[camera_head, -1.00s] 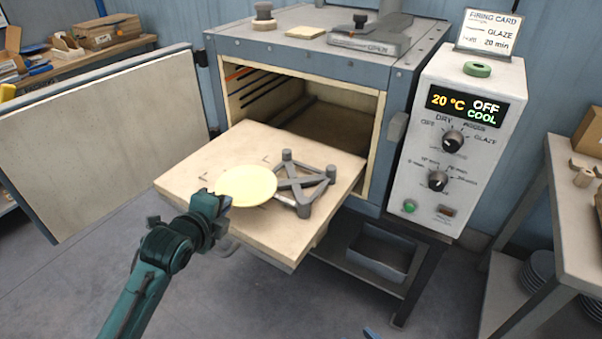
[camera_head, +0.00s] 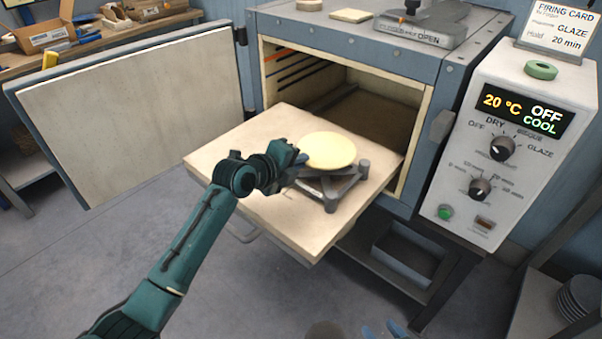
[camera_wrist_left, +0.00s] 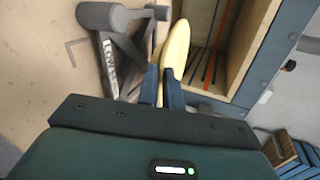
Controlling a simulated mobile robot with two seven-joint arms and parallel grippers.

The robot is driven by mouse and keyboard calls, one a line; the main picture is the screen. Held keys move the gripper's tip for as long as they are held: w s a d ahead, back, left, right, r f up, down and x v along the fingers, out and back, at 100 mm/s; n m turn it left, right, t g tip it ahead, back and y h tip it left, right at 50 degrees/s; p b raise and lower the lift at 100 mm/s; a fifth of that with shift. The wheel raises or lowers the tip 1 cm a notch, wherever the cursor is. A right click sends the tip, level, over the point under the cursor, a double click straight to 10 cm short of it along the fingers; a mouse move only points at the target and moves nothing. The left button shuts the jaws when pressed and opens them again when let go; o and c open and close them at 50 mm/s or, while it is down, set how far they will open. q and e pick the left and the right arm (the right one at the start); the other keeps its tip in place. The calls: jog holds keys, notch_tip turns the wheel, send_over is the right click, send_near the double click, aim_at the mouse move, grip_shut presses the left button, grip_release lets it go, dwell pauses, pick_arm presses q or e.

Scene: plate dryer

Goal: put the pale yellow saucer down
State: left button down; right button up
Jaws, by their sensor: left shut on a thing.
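The pale yellow saucer (camera_head: 328,150) is roughly level over the grey three-armed stand (camera_head: 331,205), covering part of it. My left gripper (camera_head: 299,171) is shut on the saucer's near left rim. The left wrist view shows the saucer (camera_wrist_left: 178,48) almost edge-on between the fingers (camera_wrist_left: 162,88), alongside the stand (camera_wrist_left: 112,52). I cannot tell whether the saucer touches the stand's posts. Blue tips at the bottom edge of the head view look like my right gripper (camera_head: 384,331), mostly cut off.
The stand rests on a pale slab (camera_head: 225,160) in front of the open kiln chamber (camera_head: 385,105). The kiln door (camera_head: 130,115) is swung open to the left. A control box (camera_head: 510,140) stands at the right. The slab's left part is bare.

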pick_arm(q)
notch_tip(320, 180, down, 3)
jog(key=shift+f, duration=0.4)
jog(key=shift+f, duration=0.15)
jog(key=c, duration=1.6)
grip_release()
jog(key=shift+o, duration=0.2)
